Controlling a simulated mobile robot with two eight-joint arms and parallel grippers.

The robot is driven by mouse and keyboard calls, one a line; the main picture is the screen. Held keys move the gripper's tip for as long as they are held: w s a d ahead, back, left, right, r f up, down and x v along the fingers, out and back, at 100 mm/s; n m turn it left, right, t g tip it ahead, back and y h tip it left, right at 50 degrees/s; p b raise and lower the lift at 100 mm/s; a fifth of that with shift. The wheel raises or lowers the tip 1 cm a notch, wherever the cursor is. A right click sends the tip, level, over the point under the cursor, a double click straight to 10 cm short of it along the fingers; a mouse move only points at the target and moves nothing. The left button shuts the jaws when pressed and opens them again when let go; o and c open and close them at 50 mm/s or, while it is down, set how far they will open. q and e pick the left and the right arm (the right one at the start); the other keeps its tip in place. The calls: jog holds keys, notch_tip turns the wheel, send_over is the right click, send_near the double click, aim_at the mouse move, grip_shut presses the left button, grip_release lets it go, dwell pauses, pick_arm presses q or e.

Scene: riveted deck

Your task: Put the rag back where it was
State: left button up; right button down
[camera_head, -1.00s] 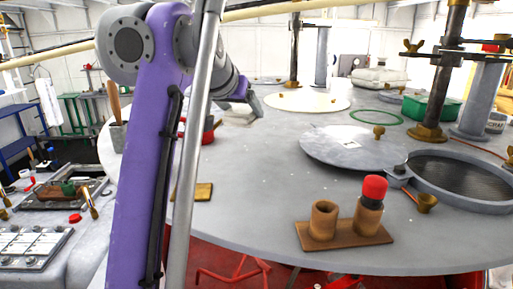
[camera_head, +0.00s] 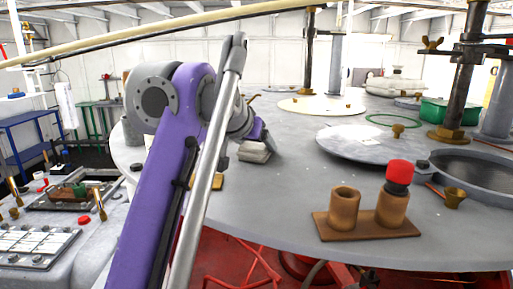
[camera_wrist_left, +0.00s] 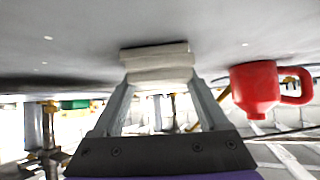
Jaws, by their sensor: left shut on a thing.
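The rag (camera_head: 256,151) is a pale grey folded cloth on or just above the grey round deck, right of my purple left arm. I cannot tell whether it touches the deck. My left gripper (camera_head: 258,136) is shut on it, with the fingers on either side. In the left wrist view the rag (camera_wrist_left: 158,56) sits between the two grey fingertips, close to the grey surface. My right gripper is in neither view.
A red mug (camera_wrist_left: 258,88) is beside the gripper in the wrist view. On the deck stand a wooden two-cup holder (camera_head: 367,224) with a red-topped piece, a round grey lid (camera_head: 350,150) and a green bin (camera_head: 436,112). Bare deck lies right of the rag.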

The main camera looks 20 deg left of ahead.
pick_arm(q)
jog(key=shift+w, duration=0.2)
jog(key=o, duration=1.4)
jog(key=shift+w+f, duration=0.1)
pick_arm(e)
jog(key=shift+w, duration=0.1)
pick_arm(q)
jog(key=shift+s+r, duration=0.2)
jog(key=shift+r, duration=0.1)
jog(key=p+v, duration=0.2)
jog(key=v, duration=0.9)
jog(key=shift+s+r, duration=0.2)
jog(key=shift+s, duration=0.05)
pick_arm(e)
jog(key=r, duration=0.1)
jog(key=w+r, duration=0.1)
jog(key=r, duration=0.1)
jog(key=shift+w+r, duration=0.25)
